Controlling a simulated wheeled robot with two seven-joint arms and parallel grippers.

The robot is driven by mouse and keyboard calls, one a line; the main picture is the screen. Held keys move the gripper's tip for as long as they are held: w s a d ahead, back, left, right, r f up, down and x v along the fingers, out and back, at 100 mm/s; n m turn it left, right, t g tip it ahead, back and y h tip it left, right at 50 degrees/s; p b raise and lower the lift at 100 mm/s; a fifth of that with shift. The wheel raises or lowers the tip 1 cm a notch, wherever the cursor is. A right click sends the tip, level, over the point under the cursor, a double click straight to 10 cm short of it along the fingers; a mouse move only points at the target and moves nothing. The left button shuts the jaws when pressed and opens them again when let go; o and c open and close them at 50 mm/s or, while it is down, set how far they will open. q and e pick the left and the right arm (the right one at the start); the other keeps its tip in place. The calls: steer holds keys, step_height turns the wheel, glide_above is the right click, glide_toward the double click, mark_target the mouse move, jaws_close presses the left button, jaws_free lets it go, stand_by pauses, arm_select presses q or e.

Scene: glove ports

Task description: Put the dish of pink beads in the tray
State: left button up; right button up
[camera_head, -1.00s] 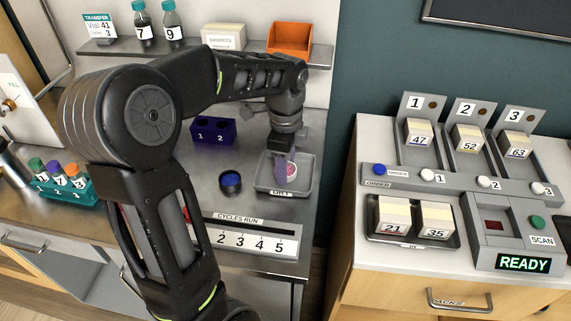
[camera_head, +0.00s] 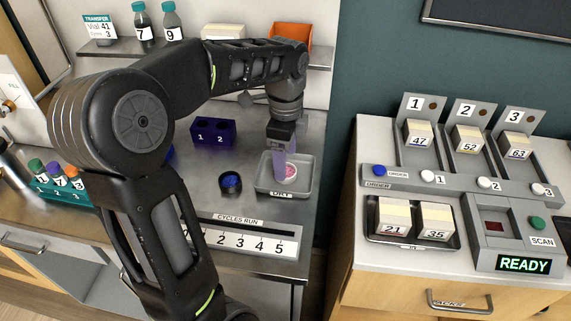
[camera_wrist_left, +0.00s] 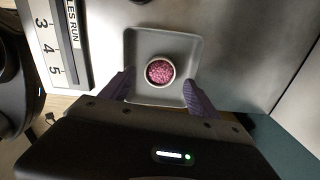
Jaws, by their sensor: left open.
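The dish of pink beads (camera_wrist_left: 160,72) is a small round white dish full of pink beads. It sits inside the grey square tray (camera_wrist_left: 185,45), on the tray floor, upright. In the head view the dish (camera_head: 291,172) shows partly beside my gripper finger, and the tray (camera_head: 300,188) bears a label reading DRY. My left gripper (camera_head: 281,160) points down over the tray. In the left wrist view its purple fingers (camera_wrist_left: 158,95) are spread wide, open, with the dish between and ahead of them, apart from both. My right gripper is not in view.
A dark round container with a blue inside (camera_head: 230,182) stands left of the tray. A purple two-hole block (camera_head: 213,132) is behind. A numbered CYCLES RUN strip (camera_head: 250,240) lies in front. A teal vial rack (camera_head: 65,190) is at left. A separate cabinet (camera_head: 345,230) stands right.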

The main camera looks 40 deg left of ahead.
arm_select(q)
step_height(320, 180, up, 9)
steer(key=p, duration=0.1)
steer(key=shift+p, duration=0.3)
steer(key=shift+f, duration=0.2)
stand_by(1.2)
